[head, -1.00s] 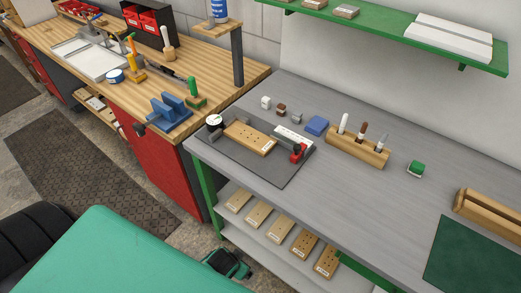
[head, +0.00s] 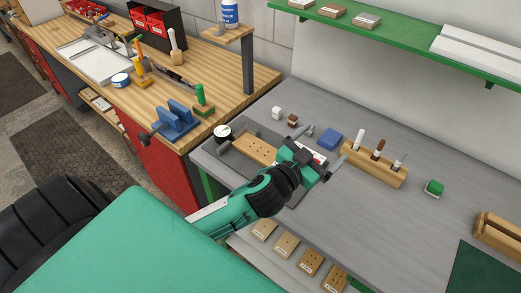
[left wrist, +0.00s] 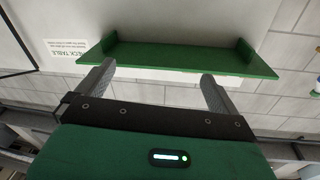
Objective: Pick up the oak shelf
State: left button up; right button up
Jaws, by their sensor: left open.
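Several labelled wooden boards lie in a row on the lower shelf under the grey bench, among them a pale one (head: 286,244) and a browner one (head: 310,261). Their labels are too small to read, so I cannot tell which is the oak shelf. Another drilled wooden board (head: 253,148) lies in the dark fixture on the bench, partly covered by my left arm. My left gripper (head: 322,150) is above the bench, beside that fixture and apart from the lower boards. In the left wrist view its fingers are spread and empty, facing a green wall shelf (left wrist: 185,60).
A wooden block with upright tools (head: 373,167), a blue block (head: 329,139) and a green-topped item (head: 434,188) stand on the bench near my left gripper.

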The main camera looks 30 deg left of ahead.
pick_arm(q)
jog(key=w+d+r+m+g+h, duration=0.1)
jog(key=d+r+m+g+h, duration=0.1)
jog(key=d+r+m+h, duration=0.6)
jog(key=m+g+y+p, duration=0.3)
jog(key=m+g+y, duration=0.4)
jog(key=g+y, duration=0.7)
send_over(261, 150)
jog(key=f, duration=0.7)
jog(key=f+g+h, duration=0.1)
jog(key=f, duration=0.6)
jog(key=f+g+h, duration=0.1)
jog(key=f, duration=0.6)
jog(key=shift+s, duration=0.25)
jog(key=shift+f+p, duration=0.45)
notch_tip(261, 150, down, 3)
jog(key=shift+w+f+p, duration=0.15)
jog(key=shift+f+p, duration=0.05)
jog(key=shift+p, duration=0.75)
jog(key=shift+f, duration=0.6)
jog(key=c, duration=1)
jog(key=shift+c, duration=1.3)
pick_arm(e)
notch_tip(261, 150, up, 6)
jog(key=shift+a+f, duration=0.1)
jog(key=shift+a, duration=0.05)
